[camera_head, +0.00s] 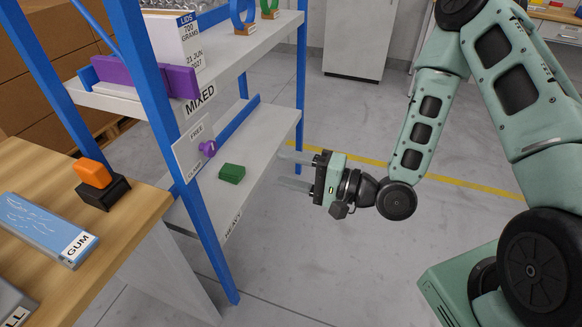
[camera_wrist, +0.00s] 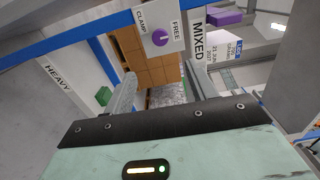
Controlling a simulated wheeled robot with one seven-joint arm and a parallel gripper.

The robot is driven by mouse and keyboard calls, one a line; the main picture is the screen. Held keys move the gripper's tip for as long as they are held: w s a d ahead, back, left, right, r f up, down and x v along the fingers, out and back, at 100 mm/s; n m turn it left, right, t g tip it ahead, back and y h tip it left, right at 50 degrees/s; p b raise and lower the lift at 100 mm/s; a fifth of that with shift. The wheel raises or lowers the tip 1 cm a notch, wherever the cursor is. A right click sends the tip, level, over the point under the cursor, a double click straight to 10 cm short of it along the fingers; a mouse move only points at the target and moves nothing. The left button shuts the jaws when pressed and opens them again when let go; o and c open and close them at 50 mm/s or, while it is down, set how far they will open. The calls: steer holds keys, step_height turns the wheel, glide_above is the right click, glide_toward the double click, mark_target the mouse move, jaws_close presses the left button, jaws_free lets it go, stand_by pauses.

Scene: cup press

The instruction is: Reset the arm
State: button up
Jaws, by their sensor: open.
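My gripper (camera_head: 296,172) is at the middle of the head view, pointing left toward the blue-framed shelf. Its two fingers are apart with nothing between them. In the wrist view, my gripper's fingers (camera_wrist: 160,95) also show apart and empty. The rest of my arm reaches down from the upper right in the head view. A green block (camera_head: 232,173) lies on the lower shelf, left of my fingertips and apart from them. The block also shows in the wrist view (camera_wrist: 103,96).
The shelf (camera_head: 262,140) has blue posts, a purple knob (camera_head: 208,148) by a sign, and a purple block (camera_head: 146,77) on its upper board. A wooden table (camera_head: 130,215) at left holds an orange block (camera_head: 93,173) and a blue GUM box (camera_head: 45,229).

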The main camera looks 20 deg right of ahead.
steer(key=s+r+n+g+h+p, duration=0.9)
steer(key=s+r+n+g+h, duration=0.2)
steer(key=s+r, duration=0.8)
steer(key=n+h, duration=0.2)
steer(key=n, duration=0.2)
steer(key=shift+s+h+p, duration=0.3)
steer(key=shift+s+p, duration=0.05)
